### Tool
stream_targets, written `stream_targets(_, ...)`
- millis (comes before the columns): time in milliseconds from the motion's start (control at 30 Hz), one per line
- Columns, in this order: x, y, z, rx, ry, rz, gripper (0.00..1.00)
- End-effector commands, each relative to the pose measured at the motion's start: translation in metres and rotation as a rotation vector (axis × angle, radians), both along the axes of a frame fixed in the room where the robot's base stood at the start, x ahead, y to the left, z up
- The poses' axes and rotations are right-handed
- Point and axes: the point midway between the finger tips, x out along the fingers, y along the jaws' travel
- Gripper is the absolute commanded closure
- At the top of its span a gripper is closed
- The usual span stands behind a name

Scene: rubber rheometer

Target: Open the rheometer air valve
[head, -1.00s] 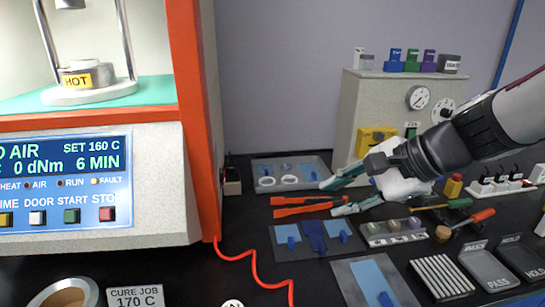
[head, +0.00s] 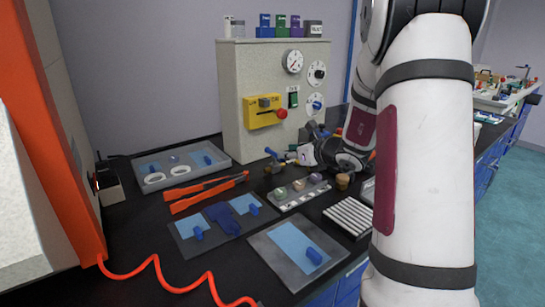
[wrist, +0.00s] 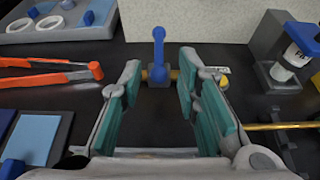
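The air valve, with an upright blue lever on a short brass pipe (wrist: 158,55), lies straight ahead in the wrist view, just beyond and between the fingertips. In the head view its blue lever (head: 271,154) shows in front of the grey cabinet. My gripper (wrist: 160,82) is open, with its teal pads on either side of an empty gap. I see no contact with the lever. In the head view the gripper is low over the bench and partly hidden by my arm.
The grey cabinet (head: 236,100) with gauges and a yellow switch box (head: 262,112) stands behind. Orange tongs (head: 205,190) and a grey tray (head: 150,178) lie left. A row of samples (head: 300,194) sits in front. A grey holder with a blue-capped bottle (wrist: 300,45) stands right.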

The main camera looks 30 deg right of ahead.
Motion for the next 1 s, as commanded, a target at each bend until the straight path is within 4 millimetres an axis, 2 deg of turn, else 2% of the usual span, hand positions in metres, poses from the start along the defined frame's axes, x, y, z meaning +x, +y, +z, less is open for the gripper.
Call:
stream_targets(200,0.041,0.002,-0.019,-0.001,0.002,0.004,0.70)
stream_targets(400,0.068,0.003,-0.029,-0.001,0.001,0.003,0.70)
stream_targets(600,0.081,0.004,-0.033,-0.002,0.000,0.003,0.70)
stream_targets(900,0.082,0.004,-0.034,-0.002,0.000,0.002,0.70)
stream_targets(1000,0.082,0.004,-0.034,-0.002,0.001,0.002,0.93)
